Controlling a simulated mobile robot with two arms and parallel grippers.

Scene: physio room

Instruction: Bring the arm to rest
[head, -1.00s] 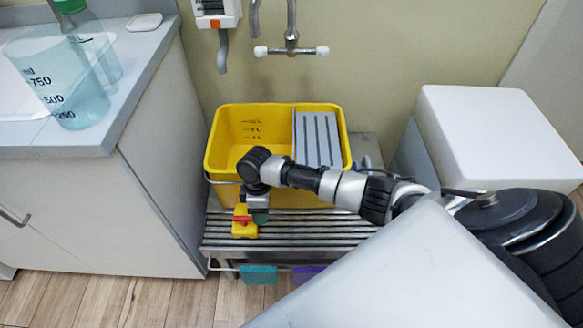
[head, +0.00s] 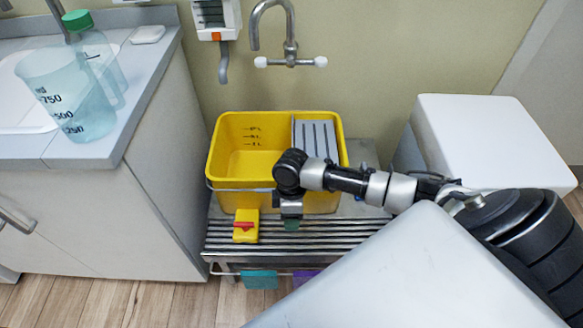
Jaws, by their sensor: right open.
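My right arm comes in from the right over the slatted metal rack. Its gripper (head: 291,222) points down in front of the yellow bucket (head: 228,183), just right of a small yellow block with a red part (head: 245,226). The gripper is open and apart from the block, with nothing seen in it. The block stands on the rack (head: 330,229) near its left end. The gripper's fingertips are small and partly hidden by the wrist. My left gripper is not in view.
A counter (head: 140,80) with a measuring jug (head: 70,95) and a green-capped bottle (head: 108,75) stands at left. A tap (head: 290,50) is on the wall above the bucket. A white box (head: 490,140) stands at right. Teal (head: 259,280) and purple cloths hang at the rack's front.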

